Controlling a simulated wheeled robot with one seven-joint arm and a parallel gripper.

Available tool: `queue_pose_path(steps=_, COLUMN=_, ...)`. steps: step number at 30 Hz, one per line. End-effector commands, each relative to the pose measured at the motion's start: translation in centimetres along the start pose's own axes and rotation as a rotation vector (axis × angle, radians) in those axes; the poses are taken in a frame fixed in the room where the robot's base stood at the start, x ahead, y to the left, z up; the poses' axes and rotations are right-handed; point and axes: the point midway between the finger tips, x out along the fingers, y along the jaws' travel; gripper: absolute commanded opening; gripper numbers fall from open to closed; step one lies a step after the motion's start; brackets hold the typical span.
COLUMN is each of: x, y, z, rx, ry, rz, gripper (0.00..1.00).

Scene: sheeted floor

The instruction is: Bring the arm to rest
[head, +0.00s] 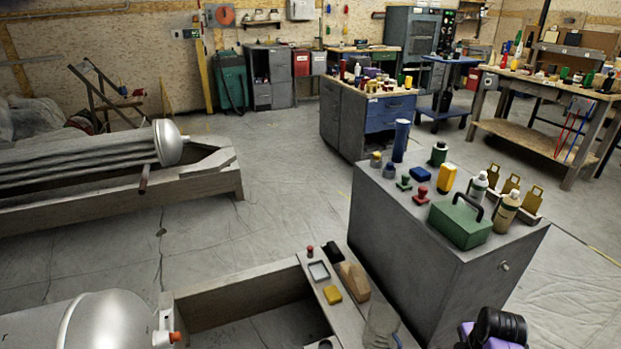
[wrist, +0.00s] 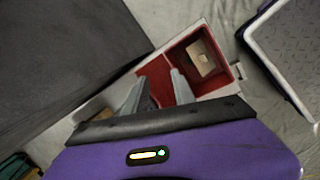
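My gripper (wrist: 160,78) shows in the wrist view with its two grey fingers apart and nothing visible between them. Its purple and black housing fills the bottom of that view. The fingers point toward an open box with a red lining (wrist: 150,70), which lies beyond them. A small tan block (wrist: 201,57) sits in the right compartment of the box. In the head view only a purple and black piece of my arm shows at the bottom right edge, beside the grey cabinet (head: 430,255); the fingers are hidden there.
On the cabinet stand a green case (head: 460,222), bottles, stamps and a blue cylinder (head: 401,141). A wooden frame (head: 240,285) with small items lies left of it. A dark surface (wrist: 60,60) and a pale-topped thing (wrist: 290,55) flank the box. Open floor (head: 260,200) lies mid-room.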

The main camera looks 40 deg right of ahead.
Motion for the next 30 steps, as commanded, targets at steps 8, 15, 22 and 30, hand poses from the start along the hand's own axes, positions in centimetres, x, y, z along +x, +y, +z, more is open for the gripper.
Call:
queue_pose_path(steps=8, x=-5.5, y=5.8, z=-2.3, rx=0.571, ry=0.032, rz=0.48, gripper=0.31)
queue_pose_path(steps=15, x=-14.5, y=4.3, z=-10.2, rx=0.933, ry=0.359, rz=0.776, gripper=0.31)
queue_pose_path(steps=22, x=-24.8, y=-0.7, z=-16.2, rx=1.124, ry=0.743, rz=0.852, gripper=0.31)
queue_pose_path(steps=30, x=-36.8, y=-8.1, z=-20.1, rx=1.184, ry=1.114, rz=0.735, gripper=0.31)
